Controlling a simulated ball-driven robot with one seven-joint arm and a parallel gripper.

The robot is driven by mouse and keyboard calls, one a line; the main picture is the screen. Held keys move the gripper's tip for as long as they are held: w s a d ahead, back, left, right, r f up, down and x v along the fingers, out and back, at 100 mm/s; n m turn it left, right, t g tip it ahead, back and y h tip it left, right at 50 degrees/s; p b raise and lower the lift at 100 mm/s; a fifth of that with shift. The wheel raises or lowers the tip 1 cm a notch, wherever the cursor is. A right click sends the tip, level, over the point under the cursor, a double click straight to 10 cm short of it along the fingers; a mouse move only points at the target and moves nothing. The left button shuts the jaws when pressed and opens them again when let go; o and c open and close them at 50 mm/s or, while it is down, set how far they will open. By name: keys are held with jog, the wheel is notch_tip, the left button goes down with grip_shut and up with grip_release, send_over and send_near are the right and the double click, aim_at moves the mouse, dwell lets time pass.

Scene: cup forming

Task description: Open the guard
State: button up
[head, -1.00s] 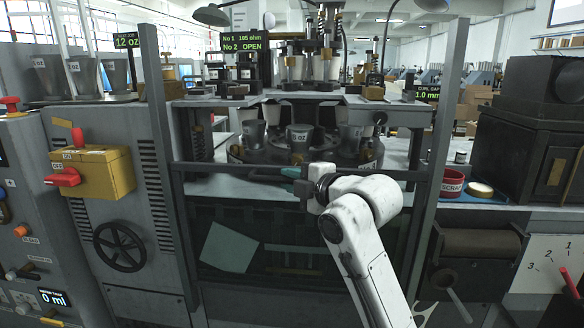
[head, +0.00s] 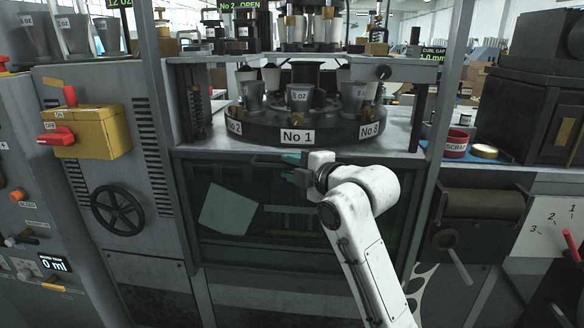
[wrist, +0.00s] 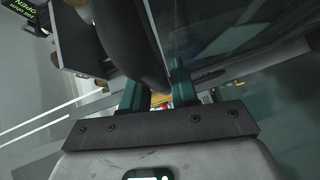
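The guard (head: 225,178) is a dark see-through panel low on the front of the forming machine, between two grey uprights. Its top bar lies just below the turntable (head: 345,132), so the cups above stand uncovered. A dark handle (head: 262,160) runs along the bar. My gripper (head: 290,166), with teal fingers, is at this handle. In the wrist view, the dark handle (wrist: 138,45) passes between the fingers (wrist: 153,92) and fills most of the gap, so they look closed on it. The exact contact is partly hidden.
Several cup moulds (head: 299,97) stand on the turntable behind the bar. A black handwheel (head: 117,210) and a yellow switch box (head: 93,135) are at left. A red scrap tub (head: 456,143) and a roller with a crank (head: 470,218) are at right.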

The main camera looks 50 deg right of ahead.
jog(key=shift+o, duration=0.9)
jog(key=s+a+r, duration=0.1)
jog(key=s, duration=0.9)
jog(key=shift+s+r+p, duration=0.25)
jog(key=shift+s+p, duration=0.1)
jog(key=shift+p, duration=0.05)
jog(key=shift+a, duration=0.15)
